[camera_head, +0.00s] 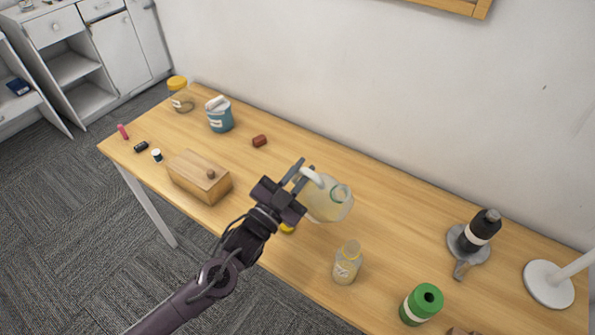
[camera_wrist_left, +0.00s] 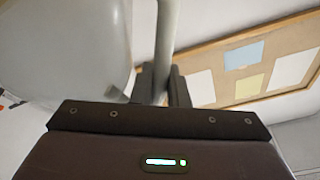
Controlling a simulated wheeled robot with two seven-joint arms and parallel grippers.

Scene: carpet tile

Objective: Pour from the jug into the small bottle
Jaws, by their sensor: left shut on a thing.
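The jug (camera_head: 328,203) is translucent with pale yellowish contents and a white handle. In the head view my left gripper (camera_head: 303,176) is shut on its handle, and the jug looks tilted, its greenish mouth facing right. In the left wrist view the handle (camera_wrist_left: 165,45) runs between the fingers (camera_wrist_left: 165,88), and the jug's pale body (camera_wrist_left: 70,45) fills the upper left. The small bottle (camera_head: 346,264) is clear with a yellowish top and stands upright on the table, below and right of the jug. I cannot tell whether liquid is flowing. My right gripper is not in view.
A wooden box (camera_head: 200,178) stands left of my gripper. A green can (camera_head: 421,304) stands right of the small bottle, and a dark bottle (camera_head: 480,232) stands on a grey stand farther right. Part of a yellow thing (camera_head: 288,228) shows beside my arm.

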